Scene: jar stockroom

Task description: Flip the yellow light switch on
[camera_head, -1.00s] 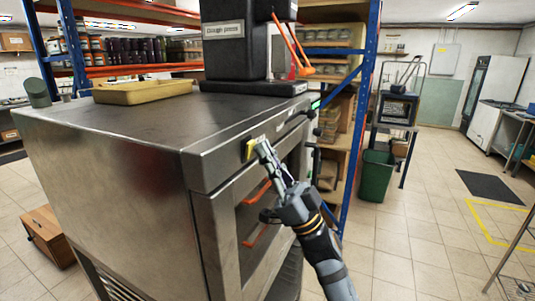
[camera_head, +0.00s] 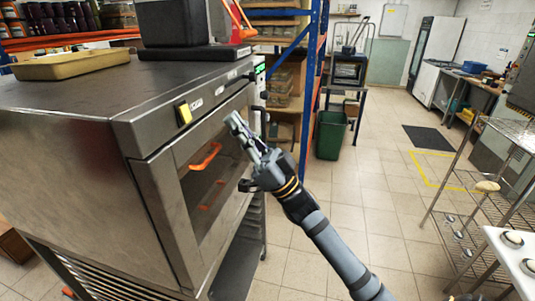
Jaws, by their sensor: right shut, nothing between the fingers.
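The yellow light switch (camera_head: 184,113) sits on the upper front strip of the steel oven (camera_head: 70,115), near the strip's left end. I cannot tell its on or off position. My right gripper (camera_head: 234,120) is shut and empty. In the picture it is to the right of the switch, apart from it, in front of the oven's glass door. My left gripper is not in view.
A yellow tray (camera_head: 72,64) and a dark press (camera_head: 185,27) stand on the oven. A green bin (camera_head: 330,135) is beyond. A wire rack (camera_head: 490,180) stands at right, with clear tiled floor between.

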